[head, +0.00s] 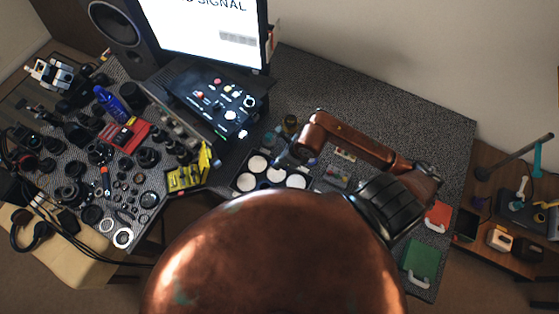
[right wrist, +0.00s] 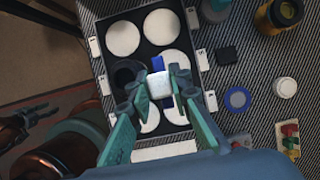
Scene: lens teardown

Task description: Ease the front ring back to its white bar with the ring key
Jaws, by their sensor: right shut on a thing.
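My right gripper (right wrist: 161,85) is shut on a white block with blue parts showing above and below it, which looks like the ring key (right wrist: 158,63). It is over the dark tray (right wrist: 142,48) with white round pads. A dark round piece (right wrist: 127,72), perhaps the lens, sits at the tray's left side, partly behind a finger. I cannot make out the front ring or its white bar for certain. In the head view the tray (head: 237,187) is partly hidden by my body, and the right gripper is too small and covered to read. My left gripper is not in view.
A blue-rimmed disc (right wrist: 237,99), a white cap (right wrist: 285,88), a black block (right wrist: 227,55) and a yellow-rimmed jar (right wrist: 279,14) stand right of the tray. A monitor (head: 205,30) stands behind. Many small parts crowd the left table. The grey mat (head: 400,120) is clear at back right.

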